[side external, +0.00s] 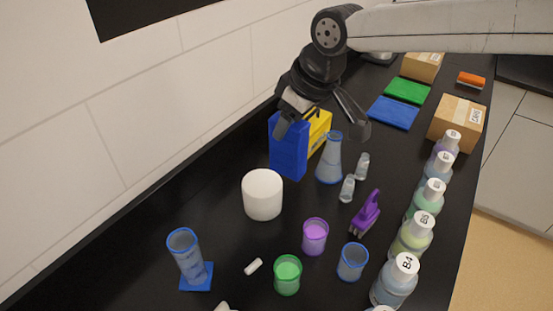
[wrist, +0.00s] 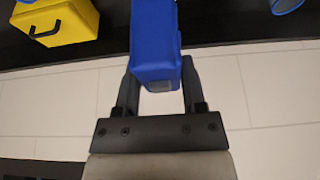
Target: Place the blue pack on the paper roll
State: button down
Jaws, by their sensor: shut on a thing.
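The blue pack (side external: 289,150) is upright in the side external view, and my gripper (side external: 293,120) is shut on it near its top. In the wrist view the blue pack (wrist: 154,38) sits between the two fingers of my gripper (wrist: 160,78). I cannot tell whether its base touches the bench. The white paper roll (side external: 262,195) stands upright on the black bench, in front of and a little left of the pack. Its top is bare. The paper roll is not in the wrist view.
A yellow box (side external: 319,130) with a dark handle stands right behind the pack. A conical flask (side external: 331,160) is close on the right. Purple (side external: 315,236) and green (side external: 288,274) beakers and a blue-rimmed cylinder (side external: 187,257) stand nearer the camera. The wall runs along the left.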

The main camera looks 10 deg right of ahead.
jog(key=w+x, duration=0.1)
jog(key=x, duration=0.8)
jog(key=shift+r, duration=0.2)
jog(key=shift+f, duration=0.2)
jog(key=shift+c, duration=0.8)
grip_release()
jog(key=shift+r, duration=0.1)
jog(key=v, duration=1.2)
jog(key=shift+d, duration=0.1)
